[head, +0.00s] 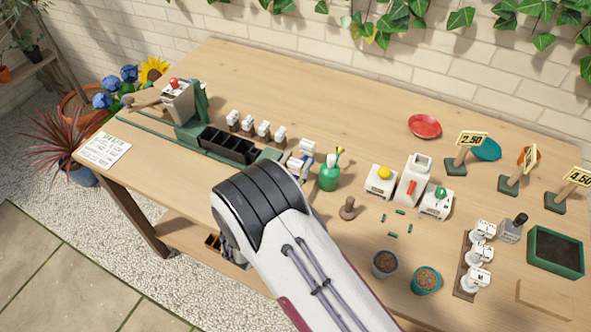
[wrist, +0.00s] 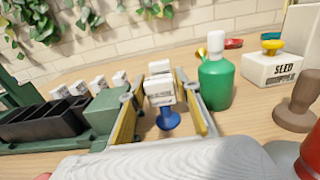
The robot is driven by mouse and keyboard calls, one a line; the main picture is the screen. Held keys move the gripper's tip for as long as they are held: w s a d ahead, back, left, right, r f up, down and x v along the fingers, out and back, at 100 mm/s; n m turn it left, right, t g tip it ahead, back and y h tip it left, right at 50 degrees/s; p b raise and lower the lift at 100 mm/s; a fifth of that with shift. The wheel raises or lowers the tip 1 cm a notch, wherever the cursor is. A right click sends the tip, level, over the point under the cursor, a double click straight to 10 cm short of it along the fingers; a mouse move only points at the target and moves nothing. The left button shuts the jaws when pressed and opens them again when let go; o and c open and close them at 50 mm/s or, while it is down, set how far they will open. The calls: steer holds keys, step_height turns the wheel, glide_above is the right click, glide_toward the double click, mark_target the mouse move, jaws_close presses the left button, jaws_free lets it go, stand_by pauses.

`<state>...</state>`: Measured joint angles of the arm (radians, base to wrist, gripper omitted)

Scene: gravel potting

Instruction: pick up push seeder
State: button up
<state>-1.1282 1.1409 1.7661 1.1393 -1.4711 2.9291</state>
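My gripper (wrist: 160,108) is open in the wrist view, its two yellow-padded fingers well apart. A small white labelled block with a blue foot (wrist: 168,117) shows in the gap between them, and I see no finger closed on it. White blocks and a bit of blue (head: 304,160) also show just beyond my arm in the head view, where the arm hides most of the gripper. I cannot tell for certain which thing is the push seeder. A white box marked SEED with a yellow knob (wrist: 272,65) stands to the right.
A green bottle (wrist: 215,82) stands close beside the right finger. A black divided tray (wrist: 45,122) and several white-topped blocks are at the left. A brown wooden knob-handled tool (wrist: 297,98) is at the right. The table's back left (head: 240,70) is clear.

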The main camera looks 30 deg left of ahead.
steer(key=c, duration=0.8)
steer(key=shift+r, duration=0.1)
steer(key=shift+r, duration=4.9)
